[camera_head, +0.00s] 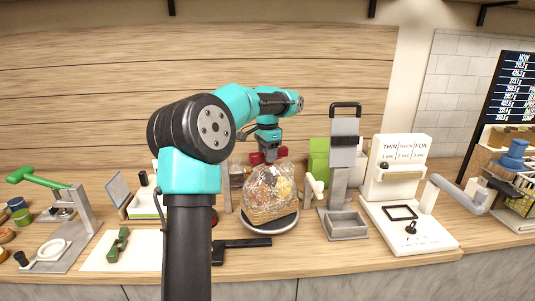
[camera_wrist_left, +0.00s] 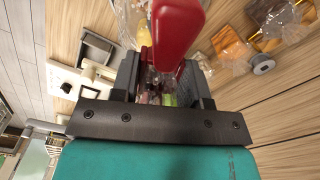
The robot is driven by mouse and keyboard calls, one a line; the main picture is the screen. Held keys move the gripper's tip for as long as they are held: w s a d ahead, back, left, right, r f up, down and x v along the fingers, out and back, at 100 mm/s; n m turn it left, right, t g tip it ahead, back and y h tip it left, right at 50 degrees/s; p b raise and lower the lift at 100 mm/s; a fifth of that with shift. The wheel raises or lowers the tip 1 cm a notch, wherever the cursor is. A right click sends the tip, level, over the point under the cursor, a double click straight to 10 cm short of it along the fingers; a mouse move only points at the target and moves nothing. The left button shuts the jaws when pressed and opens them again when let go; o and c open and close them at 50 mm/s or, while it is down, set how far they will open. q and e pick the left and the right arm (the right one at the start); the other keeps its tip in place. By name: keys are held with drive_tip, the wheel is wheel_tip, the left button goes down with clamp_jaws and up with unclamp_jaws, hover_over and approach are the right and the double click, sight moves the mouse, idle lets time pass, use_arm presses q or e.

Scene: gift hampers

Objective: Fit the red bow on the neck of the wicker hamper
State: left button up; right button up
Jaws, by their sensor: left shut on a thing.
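The wicker hamper (camera_head: 262,213) stands upright, wrapped in clear cellophane, on a round grey-rimmed turntable (camera_head: 270,229). The red bow (camera_head: 257,158) is at the top of the wrap, by the hamper's neck. My left gripper (camera_head: 270,157) points down over the neck and is shut on the bow. In the left wrist view the bow (camera_wrist_left: 178,32) shows large between the two dark fingers, with clear wrap behind it. The gripper and bow hide the neck, so I cannot tell whether the bow touches it. My right gripper is not in view.
A grey stand with a tray (camera_head: 347,225) and a white sealing machine (camera_head: 410,230) stand to the right. A black-handled tool (camera_head: 240,243) lies in front left of the turntable. A white mat (camera_head: 103,262) with a green tool is further left.

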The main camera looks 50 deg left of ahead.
use_arm(q)
drive_tip(key=shift+f, duration=1)
idle(2.4)
drive_tip(key=o, duration=1.1)
drive_tip(key=shift+o, duration=0.2)
drive_tip(key=shift+r, duration=0.15)
drive_tip(key=shift+r, duration=3.35)
